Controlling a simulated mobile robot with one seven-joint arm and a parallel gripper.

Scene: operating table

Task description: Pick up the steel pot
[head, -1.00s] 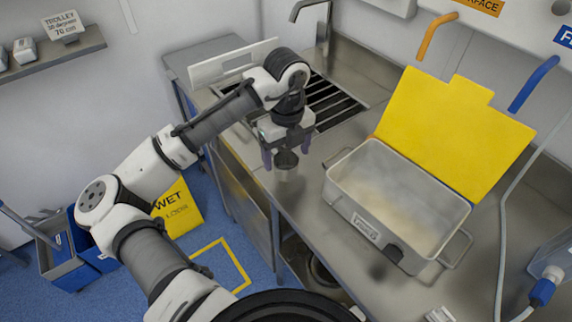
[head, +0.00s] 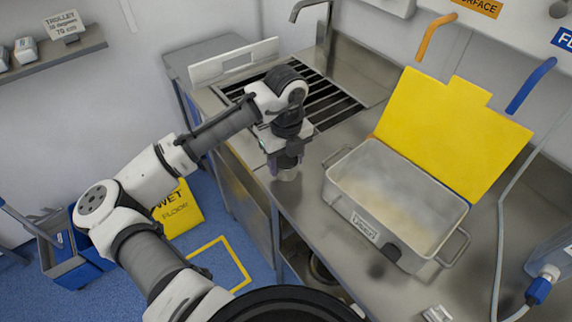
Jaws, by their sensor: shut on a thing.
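The steel pot (head: 287,175) is a small grey metal cup near the left front edge of the steel counter in the head view. My gripper (head: 286,163) is over it, pointing down, with its fingers shut on the pot. The fingers and gripper body hide the pot's upper part; only its lower part shows. The pot looks upright, at or very near the counter top; I cannot tell whether it touches.
A steel basin (head: 353,224) with an open yellow lid (head: 450,130) stands right of my gripper. A slotted drain grate (head: 325,100) and a tap (head: 322,25) lie behind. A yellow wet-floor sign (head: 182,211) stands on the floor.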

